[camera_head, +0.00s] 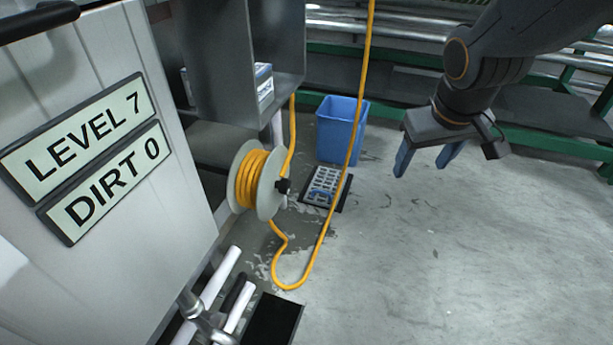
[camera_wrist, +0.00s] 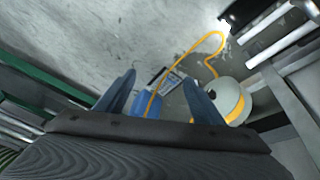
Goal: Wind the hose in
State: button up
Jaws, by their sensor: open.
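The yellow hose (camera_head: 325,222) is partly wound on a pale reel (camera_head: 266,183) mounted at the side of the white machine. A length of hose hangs down from the top of the picture, loops near the floor and rises to the reel. A dark knob (camera_head: 283,186) sits on the reel's outer face. My gripper (camera_head: 427,162) is open and empty, to the right of the reel and apart from it. In the wrist view the hose (camera_wrist: 207,42) and reel (camera_wrist: 228,97) show beyond my gripper's blue fingers (camera_wrist: 160,97).
A blue bin (camera_head: 338,130) stands behind a floor grate (camera_head: 325,188) with wet patches around it. The white machine (camera_head: 95,150) bears signs reading LEVEL 7 and DIRT 0. White pipes (camera_head: 222,277) and a dark floor opening (camera_head: 272,320) lie below. The floor at right is clear.

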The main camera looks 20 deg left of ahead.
jog(key=w+a+f+n+t+y+b, duration=0.1)
jog(key=w+a+f+n+t+b, duration=0.15)
jog(key=w+f, duration=0.4)
jog(key=w+a+f+n+t+y+b, duration=0.1)
jog(key=w+a+f+y+b, duration=0.2)
jog(key=w, duration=0.7)
jog(key=n+y+b, duration=0.6)
jog(key=y+b, duration=0.1)
jog(key=b, duration=0.2)
send_near(289, 187)
jog(key=w+d+r, duration=0.4)
jog(key=w+d, duration=0.1)
jog(key=w, duration=0.4)
jog(key=s+a+f+n+g+y+b, duration=0.3)
jog(key=s+a+f+g+y+b, duration=0.25)
jog(key=f, duration=0.25)
jog(key=shift+t+y, duration=0.3)
jog(key=shift+y, duration=0.15)
jog(key=a+b, duration=0.1)
jog(key=a, duration=0.2)
jog(key=w+a+b, duration=0.1)
jog(key=a+b, duration=0.1)
jog(key=a, duration=0.1)
jog(key=shift+w+a+r, duration=0.2)
jog(key=shift+a+r, duration=0.05)
jog(key=c, duration=1)
